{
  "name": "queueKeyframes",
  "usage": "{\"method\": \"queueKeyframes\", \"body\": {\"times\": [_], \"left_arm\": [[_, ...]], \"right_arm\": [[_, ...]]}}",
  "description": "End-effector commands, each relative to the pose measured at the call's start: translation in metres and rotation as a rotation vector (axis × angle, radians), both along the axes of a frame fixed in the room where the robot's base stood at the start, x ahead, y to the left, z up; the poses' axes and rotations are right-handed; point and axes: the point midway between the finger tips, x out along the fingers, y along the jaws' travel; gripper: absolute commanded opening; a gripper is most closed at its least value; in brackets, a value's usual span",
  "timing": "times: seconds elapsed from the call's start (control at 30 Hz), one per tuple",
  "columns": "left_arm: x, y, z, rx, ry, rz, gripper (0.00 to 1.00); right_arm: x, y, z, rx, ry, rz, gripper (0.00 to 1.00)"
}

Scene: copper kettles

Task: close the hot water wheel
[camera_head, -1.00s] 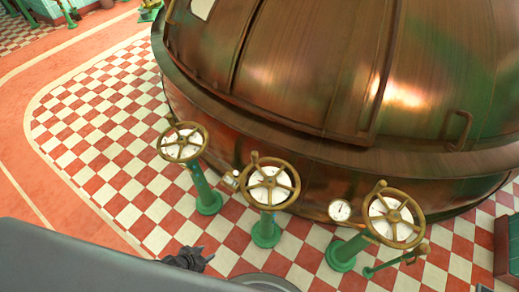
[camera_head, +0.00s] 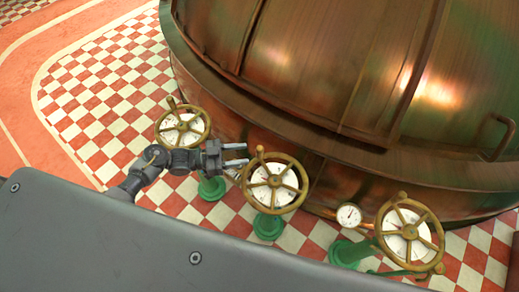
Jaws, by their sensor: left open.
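Three brass handwheels with white dials stand on green pedestals along the copper kettle: a left wheel (camera_head: 182,113), a middle wheel (camera_head: 288,179) and a right wheel (camera_head: 424,238). I cannot read any label that tells which is the hot water wheel. My left gripper (camera_head: 246,154) is open and empty, its two fingers pointing right, at the upper left of the middle wheel's rim. Whether it touches the rim is unclear. My left forearm passes in front of the left wheel's lower part and its pedestal. My right gripper is not in view.
The large copper kettle (camera_head: 330,60) fills the back, with a handle (camera_head: 505,137) at right. A small round gauge (camera_head: 348,216) sits between the middle and right wheels. The red-and-white checkered floor (camera_head: 100,110) is clear at left.

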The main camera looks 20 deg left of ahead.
Motion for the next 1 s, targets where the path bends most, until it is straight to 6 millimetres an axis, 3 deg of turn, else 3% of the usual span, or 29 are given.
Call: {"method": "queueKeyframes", "body": {"times": [0.3,0.5,0.77,1.0], "left_arm": [[0.022,-0.049,0.001,-0.001,0.001,0.004,0.44],[0.028,-0.060,0.000,0.001,0.000,0.006,0.44],[0.029,-0.062,-0.001,0.001,0.000,0.006,0.44],[0.028,-0.061,-0.001,0.001,0.000,0.006,0.17]], "right_arm": [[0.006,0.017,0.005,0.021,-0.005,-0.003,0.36],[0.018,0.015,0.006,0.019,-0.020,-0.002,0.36],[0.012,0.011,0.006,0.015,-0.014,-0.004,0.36],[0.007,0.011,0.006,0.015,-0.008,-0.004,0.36]]}}
